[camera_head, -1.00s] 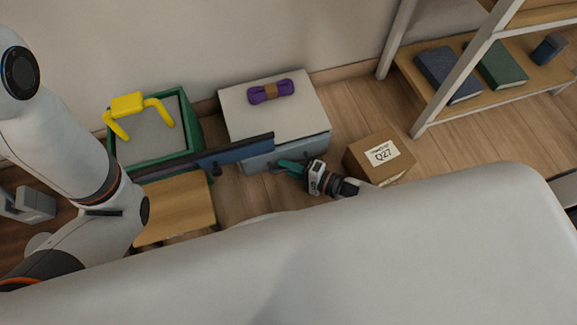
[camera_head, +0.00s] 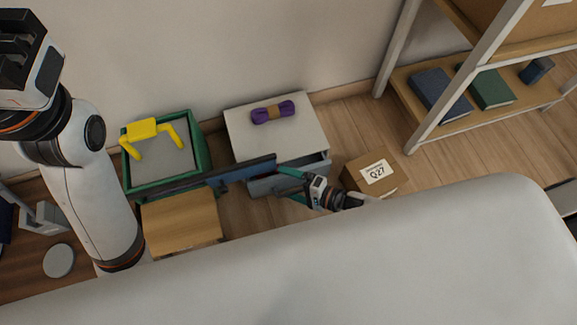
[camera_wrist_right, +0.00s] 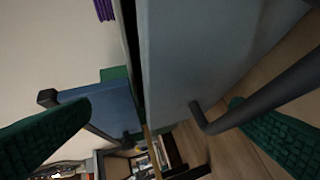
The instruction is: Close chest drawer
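The chest (camera_head: 250,136) has a pale top and stands against the wall. Its grey-blue drawer (camera_head: 262,187) is partly out, with a dark gap at the right between drawer front and top. My right gripper (camera_head: 291,184) is at the drawer front with its teal fingers spread. In the right wrist view the drawer front (camera_wrist_right: 190,60) and its dark bar handle (camera_wrist_right: 265,100) lie between the green finger pads; I see no grip on the handle. My left arm is raised at the left; the black end part (camera_head: 28,48) at the picture's edge does not show its fingers clearly.
A purple bundle (camera_head: 272,112) lies on the chest. A long blue panel (camera_head: 225,176) passes before the green bin (camera_head: 203,150), which has a yellow handle-like piece (camera_head: 142,131). A wooden-topped box (camera_head: 180,222) stands in front. A cardboard box (camera_head: 375,173) is close right of my gripper.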

